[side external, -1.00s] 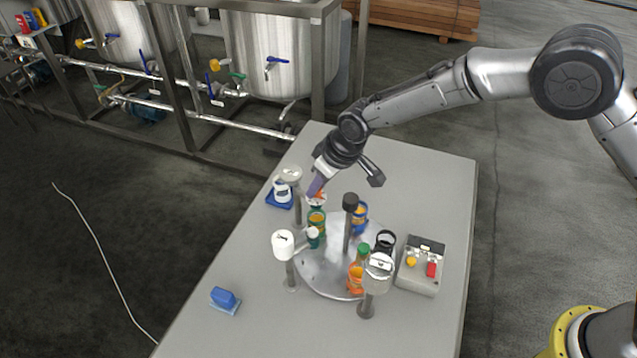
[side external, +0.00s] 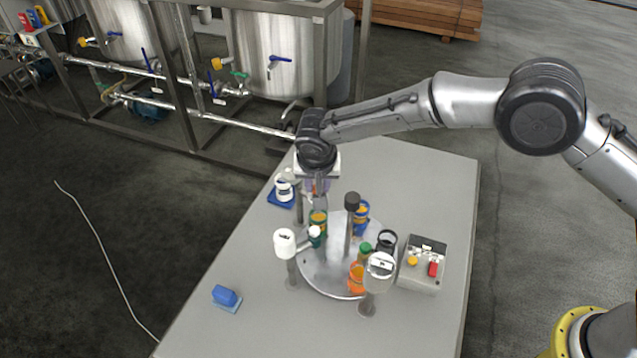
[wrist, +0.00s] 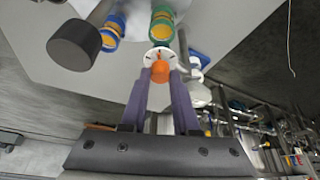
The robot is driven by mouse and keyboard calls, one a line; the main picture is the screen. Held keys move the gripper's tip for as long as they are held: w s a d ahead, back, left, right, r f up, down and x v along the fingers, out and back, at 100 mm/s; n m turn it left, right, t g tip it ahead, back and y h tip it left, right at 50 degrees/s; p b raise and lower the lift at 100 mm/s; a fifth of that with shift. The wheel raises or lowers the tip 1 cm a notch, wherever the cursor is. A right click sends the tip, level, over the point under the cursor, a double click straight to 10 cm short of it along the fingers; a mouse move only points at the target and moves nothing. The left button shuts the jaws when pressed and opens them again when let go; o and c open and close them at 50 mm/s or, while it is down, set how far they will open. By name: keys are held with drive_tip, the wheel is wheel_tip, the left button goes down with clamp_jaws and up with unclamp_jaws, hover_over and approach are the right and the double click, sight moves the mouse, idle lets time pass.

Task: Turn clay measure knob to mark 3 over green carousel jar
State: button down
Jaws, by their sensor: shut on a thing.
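The clay-orange knob (wrist: 160,71) sits on a white dial (wrist: 159,55) with dark marks in the wrist view; I cannot read which mark it points to. My gripper (wrist: 162,82) has its two purple fingers shut on the knob, one on each side. In the side view my gripper (side external: 317,192) points down at the far-left part of the carousel (side external: 325,280) and hides the knob. The green jar (side external: 318,224) stands on the carousel just in front of it. In the wrist view the green jar (wrist: 162,24) lies beside the dial.
A blue jar (side external: 361,213), a black jar (side external: 386,243) and an orange jar (side external: 356,280) also stand on the carousel, around a black-capped post (side external: 351,201). White-topped posts (side external: 285,243) stand at its edge. A button box (side external: 422,264) is at right. The front table is mostly clear.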

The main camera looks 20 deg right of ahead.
drive_tip(key=m+g+h, duration=0.1)
drive_tip(key=m, duration=0.5)
drive_tip(key=shift+w+a+g+h, duration=0.1)
drive_tip(key=shift+a+g+h, duration=0.1)
drive_tip(key=shift+g+h, duration=0.2)
drive_tip(key=m+g, duration=0.1)
drive_tip(key=m, duration=0.2)
drive_tip(key=m+g, duration=0.1)
drive_tip(key=m, duration=0.2)
drive_tip(key=shift+w+m+h, duration=0.1)
drive_tip(key=shift+m+h, duration=0.2)
drive_tip(key=shift+m, duration=0.1)
drive_tip(key=shift+a, duration=0.1)
drive_tip(key=c, duration=0.7)
unclamp_jaws()
drive_tip(key=shift+o, duration=0.2)
